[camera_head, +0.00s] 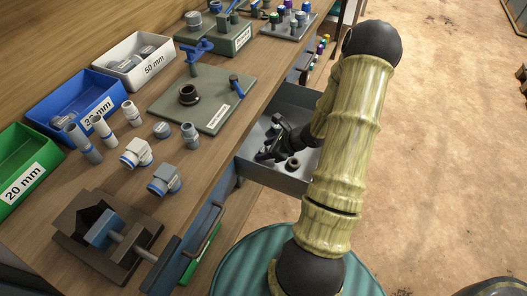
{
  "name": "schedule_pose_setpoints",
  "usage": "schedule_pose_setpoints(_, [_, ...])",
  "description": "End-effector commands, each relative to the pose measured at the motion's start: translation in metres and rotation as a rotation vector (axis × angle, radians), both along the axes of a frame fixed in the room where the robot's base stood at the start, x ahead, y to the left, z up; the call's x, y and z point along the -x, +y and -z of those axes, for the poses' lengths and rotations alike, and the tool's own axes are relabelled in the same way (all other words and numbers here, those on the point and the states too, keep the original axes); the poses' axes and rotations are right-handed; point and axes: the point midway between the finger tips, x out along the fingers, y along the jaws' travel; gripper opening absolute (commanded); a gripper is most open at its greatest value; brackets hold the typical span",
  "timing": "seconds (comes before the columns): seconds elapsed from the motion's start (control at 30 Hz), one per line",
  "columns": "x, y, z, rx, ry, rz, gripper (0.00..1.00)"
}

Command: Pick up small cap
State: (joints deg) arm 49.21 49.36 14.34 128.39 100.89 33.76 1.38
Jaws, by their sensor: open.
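My gripper (268,152) is black and reaches into the open grey drawer (272,178) below the bench edge. Its jaws are open; I see nothing held between them. A small dark round piece (292,164) with a hole or recess lies on the drawer floor, just right of and below the gripper. It may be the small cap, but it is too small to be sure. My arm hides the drawer's right part. On the bench, a short grey round fitting (162,130) lies near the pipe pieces; I cannot tell whether it is a cap.
Green (22,168), blue (78,104) and white (132,60) bins line the bench's left side. A green board (215,98) holds a black ring and a blue-handled valve. Grey fittings and a vise (108,235) stand in front. The floor at right is open.

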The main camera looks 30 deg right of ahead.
Motion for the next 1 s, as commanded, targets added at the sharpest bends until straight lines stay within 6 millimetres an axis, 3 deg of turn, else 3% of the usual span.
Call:
schedule_pose_setpoints(0.17, [0.000, 0.000, 0.000, 0.000, 0.000, 0.000, 0.52])
schedule_pose_setpoints(0.4, [0.000, 0.000, 0.000, 0.000, 0.000, 0.000, 0.05])
schedule_pose_setpoints(0.77, [0.000, 0.000, -0.001, 0.000, 0.000, 0.000, 0.05])
schedule_pose_setpoints(1.0, [0.000, 0.000, -0.023, 0.002, -0.003, 0.000, 0.05])
